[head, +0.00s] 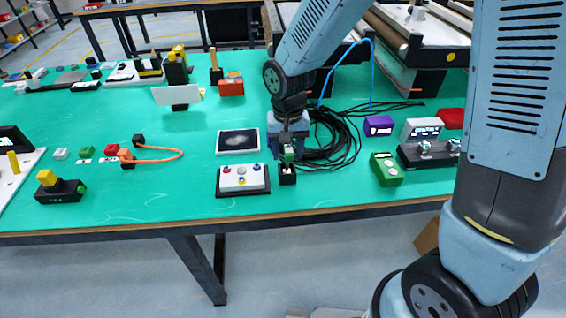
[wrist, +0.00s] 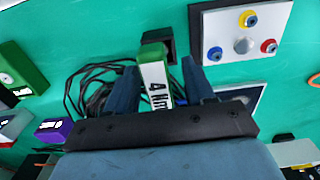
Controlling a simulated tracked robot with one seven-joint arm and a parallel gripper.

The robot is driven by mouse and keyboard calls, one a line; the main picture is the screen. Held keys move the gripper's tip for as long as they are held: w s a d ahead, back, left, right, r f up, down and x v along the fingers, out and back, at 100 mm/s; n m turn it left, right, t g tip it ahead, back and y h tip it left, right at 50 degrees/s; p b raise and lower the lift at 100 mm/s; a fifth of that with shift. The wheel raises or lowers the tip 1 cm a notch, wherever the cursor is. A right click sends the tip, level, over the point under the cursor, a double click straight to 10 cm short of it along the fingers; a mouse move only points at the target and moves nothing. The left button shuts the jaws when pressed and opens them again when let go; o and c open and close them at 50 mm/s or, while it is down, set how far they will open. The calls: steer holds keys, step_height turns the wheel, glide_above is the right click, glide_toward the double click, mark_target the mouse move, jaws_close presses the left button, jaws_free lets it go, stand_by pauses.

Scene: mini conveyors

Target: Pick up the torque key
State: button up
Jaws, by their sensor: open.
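The torque key has a green end and a white face marked "4 Nm". In the wrist view the torque key (wrist: 153,72) lies between the two fingers of my gripper (wrist: 158,66), closer to the left finger, with a gap on the right. In the head view the green part of the torque key (head: 288,153) shows just below my gripper (head: 289,146), above a small black holder (head: 287,175). The holder also shows in the wrist view (wrist: 169,42) beside the key's green end. My gripper is open. Its palm hides the key's near end.
A board with coloured knobs (head: 243,180) stands just left of the holder, with a dark-screened panel (head: 238,142) behind it. Coiled black cables (head: 337,140) lie close on the right. A green device (head: 386,169) stands farther right. The table's front edge is near.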

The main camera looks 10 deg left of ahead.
steer(key=shift+f, duration=0.2)
steer(key=shift+c, duration=0.4)
jaws_close()
